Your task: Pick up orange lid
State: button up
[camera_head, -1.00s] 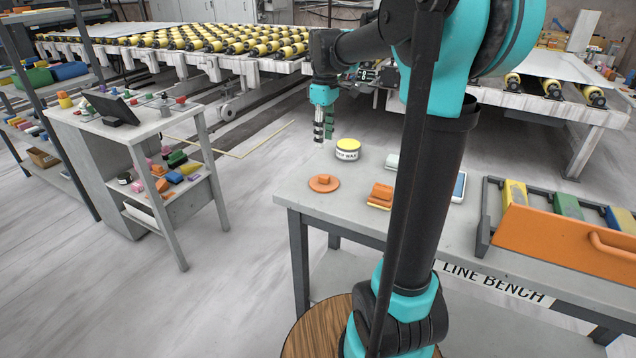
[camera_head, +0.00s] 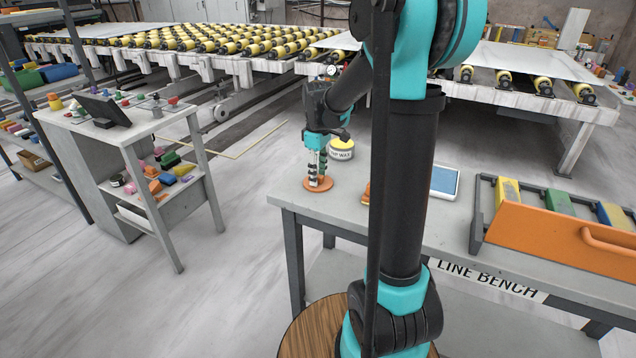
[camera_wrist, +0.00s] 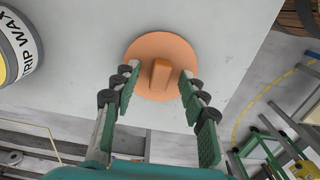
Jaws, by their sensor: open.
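The orange lid (camera_head: 318,185) is a flat disc with a raised block-shaped handle, lying on the bench top near its left corner. In the wrist view the lid (camera_wrist: 160,50) lies at the top centre, with its handle between my fingertips. My gripper (camera_head: 319,180) points down over the lid in the head view. In the wrist view my gripper (camera_wrist: 158,80) is open, one finger on each side of the handle, with a gap on both sides. Whether the fingertips touch the disc cannot be told.
A wax tin with a yellow top (camera_head: 342,149) stands just behind the lid; it also shows in the wrist view (camera_wrist: 20,45). An orange-fronted tray (camera_head: 550,240) and a tablet (camera_head: 445,181) are on the right of the bench (camera_head: 420,238). My arm hides the bench's middle.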

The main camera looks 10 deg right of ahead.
jog(key=shift+f, duration=0.2)
grip_shut()
jog(key=shift+r, duration=0.1)
